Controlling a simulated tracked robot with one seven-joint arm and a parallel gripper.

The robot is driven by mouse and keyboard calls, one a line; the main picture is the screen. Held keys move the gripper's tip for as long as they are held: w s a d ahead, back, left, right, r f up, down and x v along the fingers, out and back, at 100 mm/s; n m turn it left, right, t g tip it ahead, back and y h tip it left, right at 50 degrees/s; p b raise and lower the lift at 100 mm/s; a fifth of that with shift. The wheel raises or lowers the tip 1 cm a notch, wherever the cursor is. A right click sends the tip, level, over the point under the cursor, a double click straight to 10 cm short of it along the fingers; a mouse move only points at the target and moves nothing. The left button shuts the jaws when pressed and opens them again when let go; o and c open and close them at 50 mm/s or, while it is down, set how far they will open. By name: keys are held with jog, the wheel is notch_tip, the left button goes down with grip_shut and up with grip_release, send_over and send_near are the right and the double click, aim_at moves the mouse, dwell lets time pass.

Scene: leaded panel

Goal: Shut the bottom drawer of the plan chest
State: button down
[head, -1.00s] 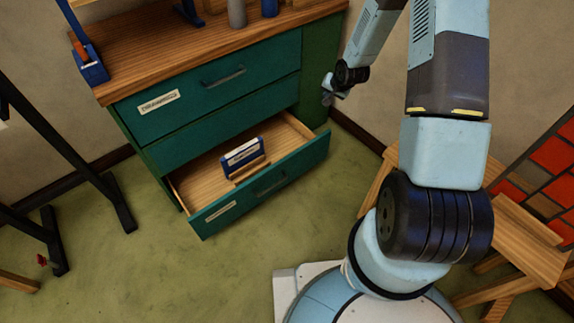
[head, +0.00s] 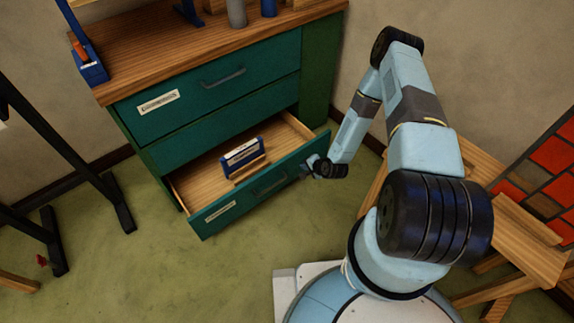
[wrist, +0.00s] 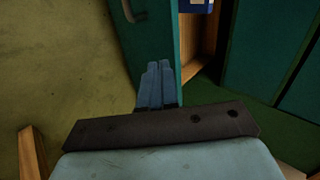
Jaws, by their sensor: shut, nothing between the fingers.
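The green plan chest (head: 318,80) stands against the wall, with its bottom drawer (head: 228,209) pulled well out. The drawer's wooden inside shows, with a blue and white box (head: 243,157) in it. The drawer front has a dark handle (head: 270,183), which also shows in the wrist view (wrist: 133,12). My gripper (head: 306,169) is shut and empty at the right end of the drawer front. In the wrist view its fingers (wrist: 157,82) overlap the green drawer front (wrist: 158,50); I cannot tell whether they touch it.
The upper drawers (head: 208,87) are shut. A blue tool holder (head: 91,68) stands on the wooden top. A dark stand (head: 60,150) is at the left, and a wooden bench (head: 525,240) at the right. The green floor before the drawer is clear.

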jog(key=s+f, duration=0.1)
jog(key=f, duration=0.1)
send_near(284, 164)
jog(key=x, duration=0.4)
jog(key=shift+w+a+f+m, duration=0.3)
jog(key=shift+w+a+f, duration=0.1)
jog(key=shift+w, duration=0.1)
